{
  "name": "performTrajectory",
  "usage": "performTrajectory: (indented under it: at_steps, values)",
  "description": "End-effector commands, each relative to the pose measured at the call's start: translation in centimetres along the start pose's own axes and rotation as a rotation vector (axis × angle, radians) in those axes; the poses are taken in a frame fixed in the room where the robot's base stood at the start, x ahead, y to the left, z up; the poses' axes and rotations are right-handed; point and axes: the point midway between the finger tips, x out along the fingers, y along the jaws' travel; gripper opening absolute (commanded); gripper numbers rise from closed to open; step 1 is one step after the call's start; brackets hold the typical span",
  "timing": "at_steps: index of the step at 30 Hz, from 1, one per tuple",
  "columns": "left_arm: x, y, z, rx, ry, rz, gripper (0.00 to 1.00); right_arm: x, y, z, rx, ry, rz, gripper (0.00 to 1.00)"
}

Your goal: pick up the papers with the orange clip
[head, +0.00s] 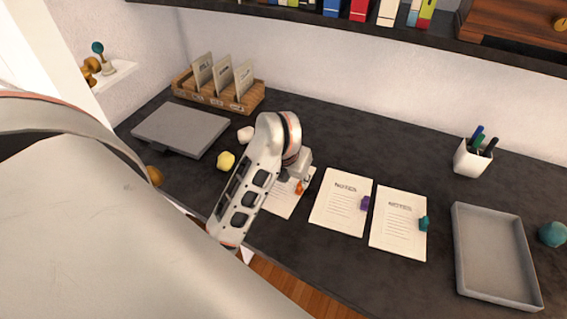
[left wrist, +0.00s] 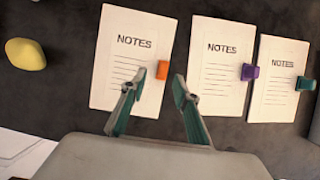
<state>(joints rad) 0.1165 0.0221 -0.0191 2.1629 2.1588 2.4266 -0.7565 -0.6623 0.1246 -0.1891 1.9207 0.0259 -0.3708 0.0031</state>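The papers with the orange clip (head: 279,203) lie flat on the dark desk, partly hidden by my left arm in the head view. In the left wrist view the whole NOTES sheet (left wrist: 120,60) shows, with the orange clip (left wrist: 163,70) on its right edge. The clip also shows in the head view (head: 299,188). My left gripper (left wrist: 155,85) is open, its two teal-tipped fingers apart, over the sheet's lower right part with the clip just beyond and between the tips. Nothing is between the fingers. My right gripper is not in view.
Papers with a purple clip (head: 341,203) and papers with a teal clip (head: 398,222) lie to the right. A grey tray (head: 459,245) and a pen cup (head: 472,160) stand farther right. A yellow lump (head: 226,161), closed laptop (head: 180,128) and wooden file holder (head: 250,101) are left.

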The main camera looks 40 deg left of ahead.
Motion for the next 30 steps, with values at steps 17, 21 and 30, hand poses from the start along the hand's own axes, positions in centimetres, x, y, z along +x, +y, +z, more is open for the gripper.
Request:
performTrajectory:
  at_steps: [17,21,30]
  values:
    - [4.6,-0.5,-0.1,-0.001,0.000,0.001,0.31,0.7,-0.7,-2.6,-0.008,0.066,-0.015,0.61]
    - [4.6,-0.5,-0.1,-0.001,0.000,0.001,0.07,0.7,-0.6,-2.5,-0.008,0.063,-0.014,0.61]
    - [4.6,-0.5,0.0,0.000,0.000,0.002,0.00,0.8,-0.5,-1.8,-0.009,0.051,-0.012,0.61]
